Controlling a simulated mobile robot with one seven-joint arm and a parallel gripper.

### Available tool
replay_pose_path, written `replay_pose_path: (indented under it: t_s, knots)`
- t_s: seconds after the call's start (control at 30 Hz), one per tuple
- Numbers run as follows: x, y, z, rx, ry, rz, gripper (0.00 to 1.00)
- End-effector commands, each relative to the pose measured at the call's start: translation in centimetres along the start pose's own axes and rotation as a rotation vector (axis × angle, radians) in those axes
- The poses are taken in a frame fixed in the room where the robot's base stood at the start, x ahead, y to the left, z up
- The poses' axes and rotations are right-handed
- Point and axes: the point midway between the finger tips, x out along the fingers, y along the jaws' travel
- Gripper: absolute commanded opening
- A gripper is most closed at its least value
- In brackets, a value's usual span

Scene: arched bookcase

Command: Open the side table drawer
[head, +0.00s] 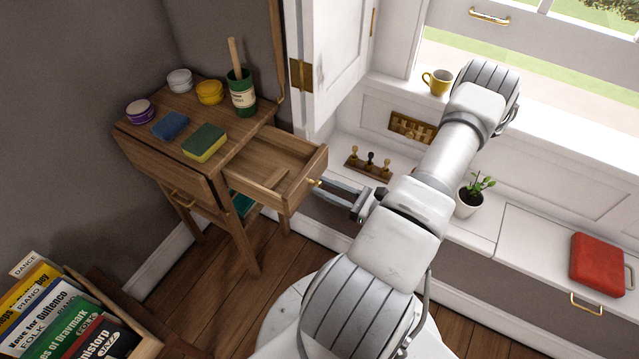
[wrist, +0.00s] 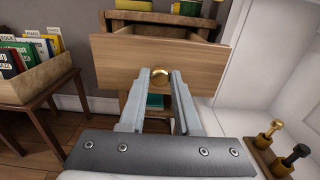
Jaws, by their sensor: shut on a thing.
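The wooden side table (head: 130,140) stands against the grey wall at the left in the head view. Its side drawer (head: 262,173) is pulled well out toward my arm, and its inside looks empty. The drawer front also shows in the wrist view (wrist: 110,62), with a round brass knob (wrist: 159,75) at its middle. My gripper (head: 322,186) is at the drawer front. Its two fingers (wrist: 160,82) are shut on the brass knob, one on each side.
On the table top are a blue sponge (head: 170,126), a green and yellow sponge (head: 205,142), small pots and a green can (head: 242,92). A book crate (head: 140,345) stands at lower left. A white window bench (head: 490,225) with a potted plant (head: 472,195) lies right.

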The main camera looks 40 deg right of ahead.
Motion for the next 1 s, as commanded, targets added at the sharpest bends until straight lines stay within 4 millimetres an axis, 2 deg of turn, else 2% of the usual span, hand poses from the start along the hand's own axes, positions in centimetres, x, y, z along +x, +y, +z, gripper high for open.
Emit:
replay_pose_path:
  t_s: [0.3, 0.33, 0.47, 0.87, 1.0]
  knots:
    - [-0.05, 0.02, -0.05, 0.0, 0.001, 0.001, 0.0]
    - [-0.05, 0.02, -0.05, 0.0, 0.001, 0.001, 0.37]
    - [-0.04, 0.01, -0.04, 0.0, 0.001, 0.001, 0.6]
    - [-0.05, -0.01, -0.02, 0.0, 0.001, 0.0, 0.6]
    - [-0.85, -0.07, 0.03, 0.0, 0.0, -0.002, 0.6]
